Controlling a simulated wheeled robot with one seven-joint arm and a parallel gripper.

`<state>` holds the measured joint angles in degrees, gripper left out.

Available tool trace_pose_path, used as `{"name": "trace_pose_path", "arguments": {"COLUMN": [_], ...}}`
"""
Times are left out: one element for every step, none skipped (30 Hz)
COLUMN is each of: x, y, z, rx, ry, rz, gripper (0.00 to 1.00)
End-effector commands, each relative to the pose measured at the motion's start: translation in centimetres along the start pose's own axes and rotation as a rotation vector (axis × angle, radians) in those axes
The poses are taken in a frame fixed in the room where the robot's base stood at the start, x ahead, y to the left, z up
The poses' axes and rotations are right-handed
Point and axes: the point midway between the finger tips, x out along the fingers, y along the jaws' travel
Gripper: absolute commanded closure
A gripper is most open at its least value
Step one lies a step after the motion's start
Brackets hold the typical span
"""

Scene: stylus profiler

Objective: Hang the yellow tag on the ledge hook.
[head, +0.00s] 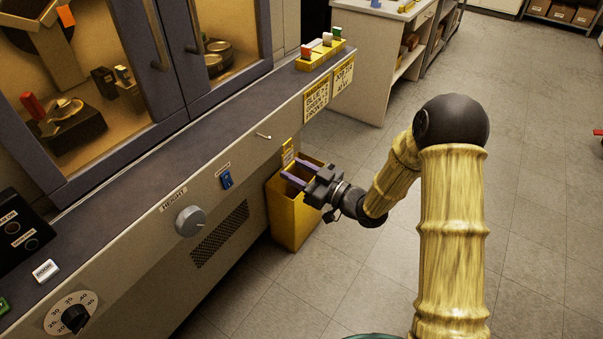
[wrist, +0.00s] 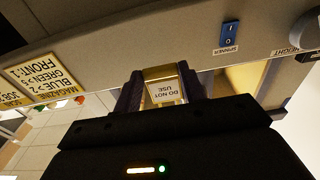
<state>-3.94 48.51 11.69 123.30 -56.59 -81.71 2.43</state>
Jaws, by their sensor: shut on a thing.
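The yellow tag (head: 287,152) shows in the head view as a small upright piece at the tips of my gripper (head: 291,169). The ledge hook (head: 263,136) is a short pale peg on the machine's front panel, just below the counter edge. It is up and to the left of the tag in the head view, and the two are apart. I cannot make out the hook in the wrist view.
A yellow bin (head: 296,222) stands on the floor below my gripper. A blue spinner switch (head: 226,180) and a grey height knob (head: 189,221) project from the front panel. A yellow magazine rack (head: 318,55) sits on the counter's far end.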

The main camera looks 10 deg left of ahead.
Motion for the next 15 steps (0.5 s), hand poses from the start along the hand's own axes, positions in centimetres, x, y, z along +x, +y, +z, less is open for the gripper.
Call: {"name": "trace_pose_path", "arguments": {"x": [0.6, 0.9, 1.3, 1.5, 1.8, 2.1, 2.4, 2.6, 2.9, 3.0, 3.2, 3.3, 3.4, 3.4, 3.4], "y": [-0.1, -0.1, -0.1, -0.1, 0.0, 0.0, 0.0, 0.0, -0.1, -0.1, -0.1, 0.0, 0.0, 0.0, 0.0], "z": [0.0, 0.0, 0.1, 0.1, 0.1, 0.1, 0.1, 0.2, 0.2, 0.2, 0.2, 0.2, 0.2, 0.2, 0.2], "rx": [-0.001, -0.001, -0.001, -0.001, -0.001, -0.002, -0.002, -0.001, -0.001, -0.001, -0.001, -0.001, 0.000, 0.000, 0.000], "ry": [0.002, 0.003, 0.002, 0.001, 0.001, 0.002, 0.002, 0.002, 0.001, 0.001, 0.001, 0.001, 0.001, 0.001, 0.001], "rz": [-0.002, -0.003, -0.003, -0.002, -0.001, -0.001, -0.001, -0.001, -0.002, -0.002, -0.002, -0.001, -0.001, -0.001, 0.000], "gripper": [1.00, 1.00, 1.00, 1.00, 1.00, 1.00, 1.00, 1.00, 1.00, 1.00, 1.00, 1.00, 1.00, 1.00, 1.00]}}
